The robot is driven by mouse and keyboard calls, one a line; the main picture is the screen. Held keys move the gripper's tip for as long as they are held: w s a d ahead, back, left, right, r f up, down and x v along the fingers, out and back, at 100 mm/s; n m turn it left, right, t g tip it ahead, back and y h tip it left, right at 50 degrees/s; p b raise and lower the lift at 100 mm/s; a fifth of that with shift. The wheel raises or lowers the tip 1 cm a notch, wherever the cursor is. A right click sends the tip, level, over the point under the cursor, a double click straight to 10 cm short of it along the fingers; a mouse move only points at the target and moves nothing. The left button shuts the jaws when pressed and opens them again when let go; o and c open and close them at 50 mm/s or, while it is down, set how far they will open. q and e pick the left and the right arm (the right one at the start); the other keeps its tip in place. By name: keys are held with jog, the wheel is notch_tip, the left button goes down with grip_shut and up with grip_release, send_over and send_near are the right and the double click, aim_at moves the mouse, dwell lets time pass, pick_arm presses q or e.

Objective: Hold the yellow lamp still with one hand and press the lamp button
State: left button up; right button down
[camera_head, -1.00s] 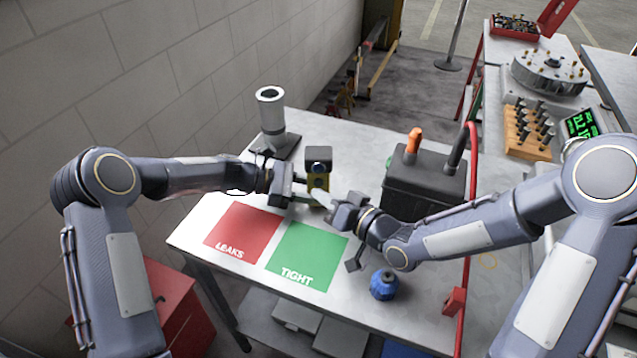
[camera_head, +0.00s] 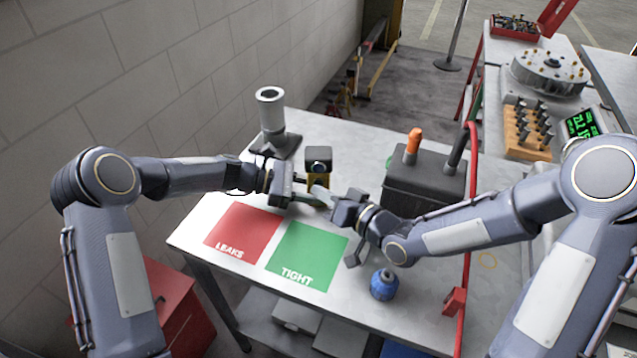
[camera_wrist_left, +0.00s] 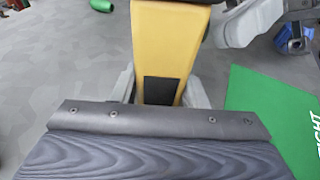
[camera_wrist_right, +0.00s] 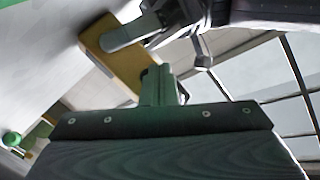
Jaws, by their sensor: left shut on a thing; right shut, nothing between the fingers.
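The yellow lamp (camera_head: 319,164) stands upright on the bench with a black head; its yellow body also shows in the left wrist view (camera_wrist_left: 168,45) with a dark panel, and in the right wrist view (camera_wrist_right: 125,62). My left gripper (camera_head: 311,198) is shut on the lamp's body, one finger each side in the left wrist view (camera_wrist_left: 160,90). My right gripper (camera_head: 322,191) is shut and empty, its fingertips close to the lamp's body. I cannot tell whether they touch it. I cannot make out the lamp button for certain.
A red LEAKS mat (camera_head: 242,230) and green TIGHT mat (camera_head: 308,255) lie in front of the lamp. A grey post on a base (camera_head: 272,120) stands behind left. A black box (camera_head: 425,175) stands right. A blue round object (camera_head: 384,285) sits near the front edge.

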jog(key=shift+w, duration=0.4)
dwell(0.7)
jog(key=shift+s, duration=0.85)
jog(key=shift+s, duration=2.5)
pick_arm(q)
jog(key=o, duration=0.8)
jog(key=shift+o, duration=0.2)
jog(key=shift+a, duration=0.15)
